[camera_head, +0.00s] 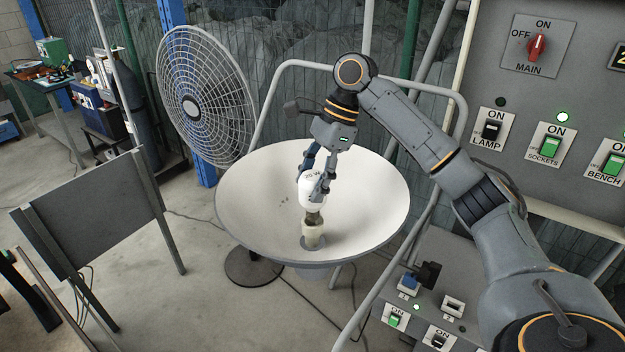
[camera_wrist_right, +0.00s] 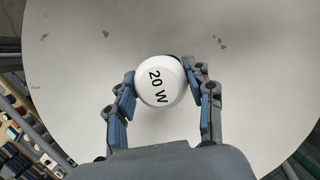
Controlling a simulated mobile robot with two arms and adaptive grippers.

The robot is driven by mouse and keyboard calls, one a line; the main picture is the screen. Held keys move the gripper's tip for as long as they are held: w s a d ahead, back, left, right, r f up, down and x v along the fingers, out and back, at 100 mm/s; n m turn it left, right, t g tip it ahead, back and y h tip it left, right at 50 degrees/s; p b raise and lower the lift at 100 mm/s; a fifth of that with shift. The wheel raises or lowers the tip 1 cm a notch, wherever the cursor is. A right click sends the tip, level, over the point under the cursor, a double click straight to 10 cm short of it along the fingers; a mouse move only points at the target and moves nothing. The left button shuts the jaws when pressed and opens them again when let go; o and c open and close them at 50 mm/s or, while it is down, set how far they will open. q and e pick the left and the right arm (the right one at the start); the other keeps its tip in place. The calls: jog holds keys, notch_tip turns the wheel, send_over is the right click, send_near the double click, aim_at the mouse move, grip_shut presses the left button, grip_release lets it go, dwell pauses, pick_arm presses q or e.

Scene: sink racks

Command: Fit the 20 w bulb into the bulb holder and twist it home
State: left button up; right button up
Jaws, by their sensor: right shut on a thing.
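The white 20 w bulb (camera_head: 311,190) is in my right gripper (camera_head: 318,178), upright with its metal base down. In the right wrist view the bulb (camera_wrist_right: 159,82) shows its "20 W" print between the two blue-padded fingers of the gripper (camera_wrist_right: 160,85). The pale bulb holder (camera_head: 313,236) stands at the bottom of the wide white dish (camera_head: 375,200), directly under the bulb. The bulb's base meets the top of the holder in the head view; how deep it sits I cannot tell. My left gripper is not in view.
A control panel (camera_head: 483,85) with a red main knob and lamp, sockets and bench switches is at the right. A lower socket box (camera_head: 440,290) stands in front. A round fan (camera_head: 205,95) is behind left, and a dark board (camera_head: 90,220) is at the left.

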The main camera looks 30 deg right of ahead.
jog(key=shift+f, duration=1.7)
jog(key=o, duration=1.2)
jog(key=v, duration=1.2)
jog(key=shift+a+f, duration=0.1)
